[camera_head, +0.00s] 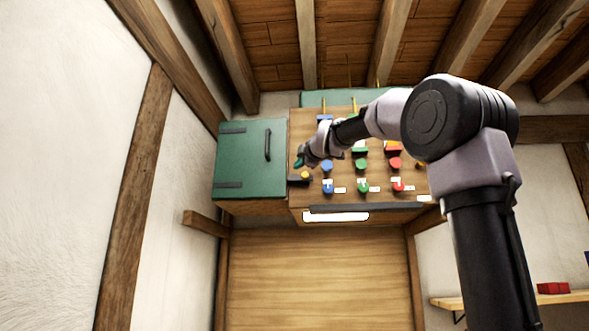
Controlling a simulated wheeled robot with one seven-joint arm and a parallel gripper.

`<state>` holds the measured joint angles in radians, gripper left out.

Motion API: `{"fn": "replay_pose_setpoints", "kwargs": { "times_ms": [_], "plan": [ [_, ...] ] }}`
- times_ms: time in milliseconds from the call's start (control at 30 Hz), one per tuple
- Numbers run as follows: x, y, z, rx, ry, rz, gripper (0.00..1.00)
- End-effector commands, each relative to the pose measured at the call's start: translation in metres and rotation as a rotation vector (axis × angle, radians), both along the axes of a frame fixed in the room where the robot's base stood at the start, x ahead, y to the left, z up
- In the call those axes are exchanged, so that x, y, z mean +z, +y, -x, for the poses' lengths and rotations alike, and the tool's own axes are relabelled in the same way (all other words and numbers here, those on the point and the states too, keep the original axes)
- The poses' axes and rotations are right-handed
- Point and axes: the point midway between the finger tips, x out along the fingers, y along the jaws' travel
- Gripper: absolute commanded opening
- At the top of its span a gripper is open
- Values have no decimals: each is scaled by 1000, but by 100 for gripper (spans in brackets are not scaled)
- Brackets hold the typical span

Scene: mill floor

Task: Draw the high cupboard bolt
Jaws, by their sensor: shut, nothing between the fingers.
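The high cupboard has a green door (247,160) with dark hinge straps and a dark upright handle (267,145). The door looks closed against the wooden panel beside it. My gripper (299,162) is shut and empty, just above the fitting in the picture. I cannot tell whether it touches the fitting or the door edge.
The wooden panel (312,205) right of the door carries blue, green and red knobs with white labels. My arm hides part of it. A dark bar and a white strip (336,217) run along its lower edge. A shelf (512,299) with a red block (553,288) is at lower right.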

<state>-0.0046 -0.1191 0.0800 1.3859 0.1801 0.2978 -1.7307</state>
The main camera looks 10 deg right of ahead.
Motion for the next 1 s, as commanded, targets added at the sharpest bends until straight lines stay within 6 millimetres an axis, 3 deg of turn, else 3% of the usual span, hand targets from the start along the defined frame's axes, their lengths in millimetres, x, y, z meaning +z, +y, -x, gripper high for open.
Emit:
{"fn": "replay_pose_setpoints", "kwargs": {
  "times_ms": [233,833,933,1000],
  "plan": [
    [-1,-4,23,0,0,1,0],
    [-1,-4,24,0,0,0,0],
    [-12,-5,29,2,30,-39,0],
    [-32,-6,39,4,92,-120,0]
  ]
}}
